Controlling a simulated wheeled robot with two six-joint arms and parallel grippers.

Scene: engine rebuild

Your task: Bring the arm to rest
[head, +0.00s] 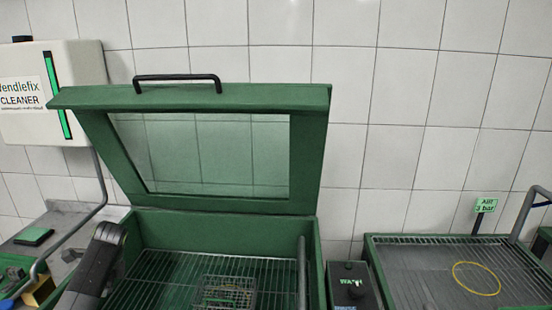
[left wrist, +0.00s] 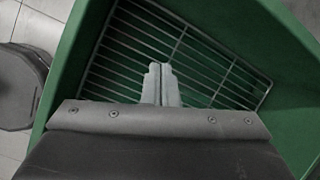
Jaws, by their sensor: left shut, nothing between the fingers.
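My left gripper (left wrist: 161,85) is shut with nothing between its fingers. In the left wrist view it is above the wire rack (left wrist: 215,70) inside a green-walled basin (left wrist: 62,60). In the head view a dark grey part of my left arm shows at the lower left, in front of the green washer (head: 220,225); the fingertips cannot be made out there. My right gripper is in neither view.
The washer's windowed lid (head: 318,150) stands raised. A small wire basket (head: 225,290) sits on its rack. A control box (head: 350,285) and a tray with a yellow ring (head: 476,279) are on the right. A cleaner dispenser (head: 85,95) hangs at left.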

